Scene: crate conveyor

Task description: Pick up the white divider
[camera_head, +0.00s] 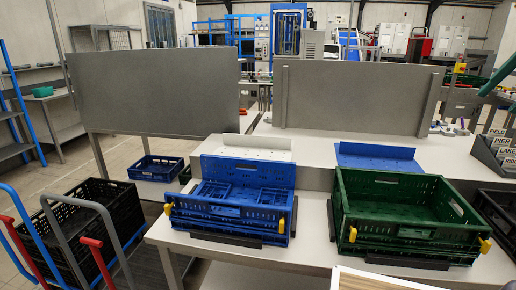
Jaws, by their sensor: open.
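The white divider (275,146) is a pale, thin panel with a raised edge. It lies on the white table behind the blue crate (232,214), left of the picture's middle. The crate's raised back wall hides its lower front part. A similar blue divider (375,157) lies to its right, behind the green crate (405,204). My gripper is not in view, and nothing is seen touching the white divider.
Two grey upright panels (155,93) (355,97) stand behind the dividers. Black crates (90,232) sit on carts at the left, near red and blue handles. A pale board (372,281) shows at the bottom edge. White tabletop (316,225) is bare between the two crates.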

